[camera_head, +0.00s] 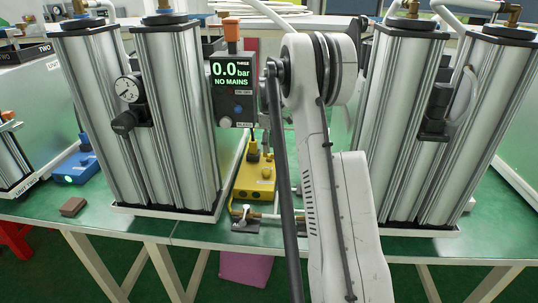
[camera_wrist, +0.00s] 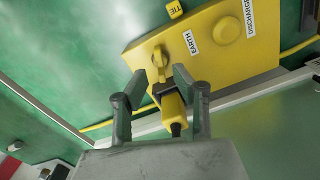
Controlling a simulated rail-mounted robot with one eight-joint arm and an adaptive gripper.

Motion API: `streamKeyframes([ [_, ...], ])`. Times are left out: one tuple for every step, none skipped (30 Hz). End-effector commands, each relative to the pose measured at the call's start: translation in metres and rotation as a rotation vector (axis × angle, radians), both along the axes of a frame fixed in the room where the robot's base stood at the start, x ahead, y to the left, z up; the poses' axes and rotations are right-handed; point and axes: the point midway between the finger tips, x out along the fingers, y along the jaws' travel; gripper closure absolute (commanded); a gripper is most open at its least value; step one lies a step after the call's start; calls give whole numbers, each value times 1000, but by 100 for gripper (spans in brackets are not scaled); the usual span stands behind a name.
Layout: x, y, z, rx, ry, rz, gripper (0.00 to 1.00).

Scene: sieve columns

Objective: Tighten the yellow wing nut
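The yellow wing nut (camera_wrist: 159,58) appears as a raised winged knob on a yellow box (camera_wrist: 215,50) beside the EARTH label in the wrist view. My gripper (camera_wrist: 158,76) is open, with its two grey fingers spread and the tips just short of the wing nut in the picture. I cannot tell how far above the box they are. A yellow plug (camera_wrist: 174,108) with a dark cable shows between the fingers, and I see no finger closed on it. In the head view the yellow box (camera_head: 256,182) sits on the green table; my arm hides the gripper there.
Tall silver columns (camera_head: 175,110) stand left of the box, and more columns (camera_head: 405,120) stand to the right. Pipe fittings (camera_head: 245,217) lie near the table's front edge.

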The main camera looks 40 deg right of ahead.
Motion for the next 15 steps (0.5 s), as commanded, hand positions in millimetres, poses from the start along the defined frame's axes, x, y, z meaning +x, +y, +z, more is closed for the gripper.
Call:
streamKeyframes([
  [0,0,-9,0,0,0,73],
  [0,0,-13,0,0,0,73],
  [0,0,-18,0,0,0,73],
  [0,0,-22,0,0,0,73],
  [0,0,-25,0,0,0,73],
  [0,0,-28,0,0,0,73],
  [0,0,-30,0,0,0,73],
  [0,0,-32,0,0,0,73],
  [0,0,-33,0,0,0,73],
  [0,0,-34,0,0,0,73],
  [0,0,-35,0,0,0,73],
  [0,0,-36,0,0,0,73],
  [0,0,-36,0,0,0,73],
  [0,0,-36,0,0,0,73],
  [0,0,-36,0,0,0,73],
])
